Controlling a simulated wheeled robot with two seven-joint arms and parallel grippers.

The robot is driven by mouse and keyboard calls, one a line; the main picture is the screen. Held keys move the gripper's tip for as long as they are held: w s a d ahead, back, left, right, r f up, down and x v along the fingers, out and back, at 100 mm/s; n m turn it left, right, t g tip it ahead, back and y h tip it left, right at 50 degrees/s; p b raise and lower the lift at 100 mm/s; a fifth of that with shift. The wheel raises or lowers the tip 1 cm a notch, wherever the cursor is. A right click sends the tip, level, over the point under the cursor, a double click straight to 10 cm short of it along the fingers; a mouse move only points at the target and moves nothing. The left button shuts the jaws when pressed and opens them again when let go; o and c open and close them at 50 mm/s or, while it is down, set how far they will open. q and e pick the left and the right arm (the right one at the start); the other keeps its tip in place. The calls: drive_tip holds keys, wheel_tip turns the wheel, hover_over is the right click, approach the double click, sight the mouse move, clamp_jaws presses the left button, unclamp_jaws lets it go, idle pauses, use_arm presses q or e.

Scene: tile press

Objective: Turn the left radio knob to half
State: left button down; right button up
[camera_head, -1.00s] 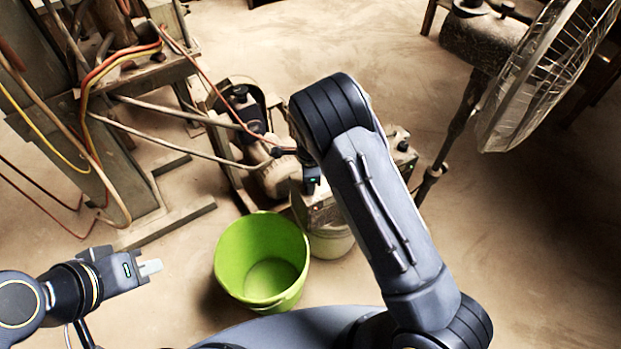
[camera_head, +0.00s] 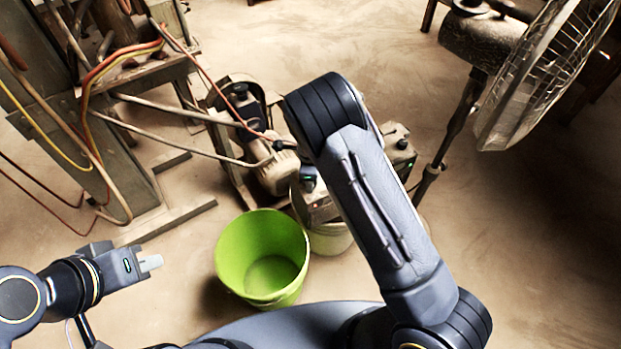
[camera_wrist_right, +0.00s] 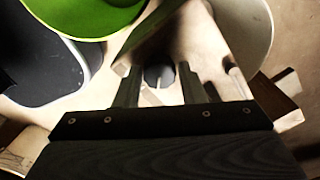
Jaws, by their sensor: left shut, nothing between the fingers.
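The radio (camera_head: 322,214) is a box, mostly hidden behind my right arm in the head view. Its left side shows a small red light, and a dark knob (camera_head: 402,144) shows at its far right end. In the right wrist view a round dark knob (camera_wrist_right: 158,74) stands on the pale top of the radio, with a thin light mark on its near side. My right gripper (camera_wrist_right: 160,92) is open, with one finger on each side of this knob and gaps visible. My left gripper (camera_head: 151,263) is shut and empty at the lower left, far from the radio.
A green bucket (camera_head: 236,258) stands left of the radio, and a pale bucket (camera_head: 330,240) shows under it. A motor (camera_head: 277,172) and hoses lie behind. A large fan (camera_head: 545,75) stands at the right. Floor is clear at the lower right.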

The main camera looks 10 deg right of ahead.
drive_tip(key=shift+o, duration=1.4)
drive_tip(key=shift+r+p, duration=0.5)
drive_tip(key=shift+r, duration=3.4)
drive_tip(key=shift+r, duration=0.15)
drive_tip(key=s+d+r+n+t+y+p, duration=0.1)
drive_tip(key=s+d+r+n+y+p, duration=0.15)
drive_tip(key=s+r, duration=0.4)
drive_tip(key=s+d+r+n+y+p, duration=0.1)
drive_tip(key=s+d+r+n+p, duration=0.2)
drive_tip(key=r, duration=0.6)
drive_tip(key=s+d+r+n+t+y+p, duration=0.15)
drive_tip(key=s+r+n, duration=0.25)
drive_tip(key=r, duration=0.4)
drive_tip(key=s+d+r+n+t+p, duration=0.1)
drive_tip(key=s+r+n, duration=0.3)
drive_tip(key=s, duration=0.4)
drive_tip(key=s+d+r+n+t+h+p, duration=0.1)
drive_tip(key=s+r+n+t+p, duration=0.1)
drive_tip(key=s+r+n, duration=0.3)
drive_tip(key=s+n+p, duration=0.1)
drive_tip(key=s, duration=0.2)
drive_tip(key=shift+s+d+p, duration=0.2)
drive_tip(key=shift+d+p, duration=0.15)
